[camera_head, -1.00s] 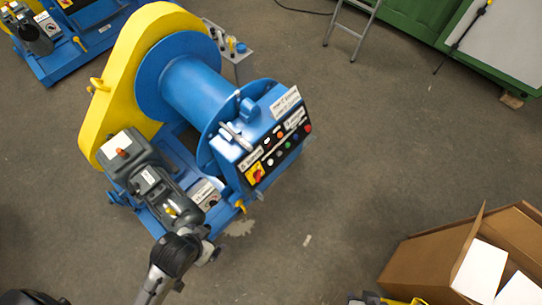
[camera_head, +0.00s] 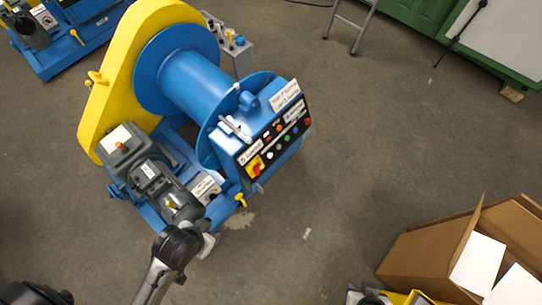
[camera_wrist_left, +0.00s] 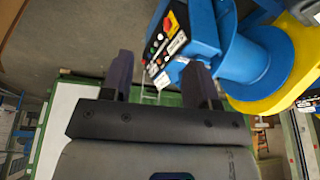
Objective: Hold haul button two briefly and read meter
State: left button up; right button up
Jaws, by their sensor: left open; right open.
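The blue winch (camera_head: 190,80) with its yellow chain guard (camera_head: 120,75) stands left of centre. Its black control panel (camera_head: 275,142) carries several coloured buttons and a red-yellow switch (camera_head: 255,167); the lettering is too small to read. The panel also shows in the left wrist view (camera_wrist_left: 160,45), beyond the fingers. My left gripper (camera_wrist_left: 158,78) is open and empty, pointing towards the panel but apart from it. In the head view its arm ends below the grey motor (camera_head: 150,172). My right gripper (camera_head: 368,296) is at the bottom edge, partly cut off. I cannot pick out a readable meter.
A cardboard box (camera_head: 425,247) with white sheets stands at lower right. A yellow object (camera_head: 415,297) shows beside my right gripper. A ladder (camera_head: 350,25) and green container (camera_head: 500,65) stand at the back. The floor between winch and box is clear.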

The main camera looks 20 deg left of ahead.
pick_arm(q)
jog(key=shift+a, duration=0.15)
jog(key=c, duration=0.9)
grip_shut()
jog(key=shift+d, duration=0.2)
jog(key=shift+a, duration=0.15)
